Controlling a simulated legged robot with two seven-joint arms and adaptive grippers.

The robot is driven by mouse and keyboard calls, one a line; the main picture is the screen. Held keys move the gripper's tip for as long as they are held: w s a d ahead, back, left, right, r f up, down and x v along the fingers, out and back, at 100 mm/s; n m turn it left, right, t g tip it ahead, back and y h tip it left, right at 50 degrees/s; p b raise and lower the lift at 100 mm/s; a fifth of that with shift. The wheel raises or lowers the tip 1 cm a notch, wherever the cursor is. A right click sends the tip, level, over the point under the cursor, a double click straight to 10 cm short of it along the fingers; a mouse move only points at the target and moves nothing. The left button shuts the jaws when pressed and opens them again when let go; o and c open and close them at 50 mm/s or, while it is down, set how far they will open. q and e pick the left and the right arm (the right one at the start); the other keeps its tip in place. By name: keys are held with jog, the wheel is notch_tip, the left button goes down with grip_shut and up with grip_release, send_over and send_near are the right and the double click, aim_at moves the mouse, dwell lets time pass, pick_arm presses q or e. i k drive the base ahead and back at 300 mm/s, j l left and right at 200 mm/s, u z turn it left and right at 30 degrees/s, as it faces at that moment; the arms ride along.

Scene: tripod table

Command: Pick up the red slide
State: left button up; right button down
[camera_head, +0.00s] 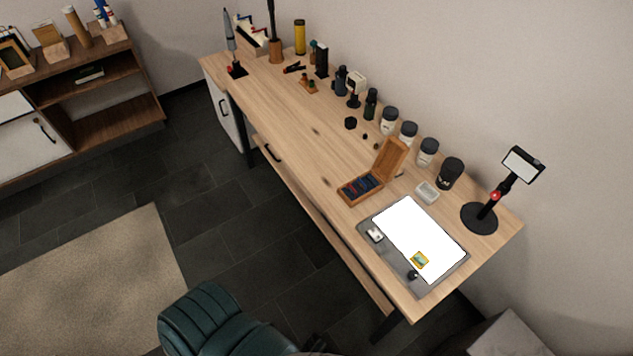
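No slide that is clearly red shows in the head view. A small slide with a yellow frame and a greenish picture (420,260) lies on the lit white panel (415,232) near the table's front right end. An open wooden box (391,156) stands just behind the panel, its lid raised. Dark blue and reddish items (361,187) sit inside it, too small to tell apart. Neither of my grippers is in view.
The long wooden table (300,125) has jars and bottles (389,121) along the wall. A lamp-like stand (480,217) is at the right end. A small white dish (427,192) sits by the box. A green chair (225,322) stands in front. A shelf (110,95) is at left.

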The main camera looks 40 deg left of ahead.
aim_at(351, 189)
jog(key=u, duration=0.85)
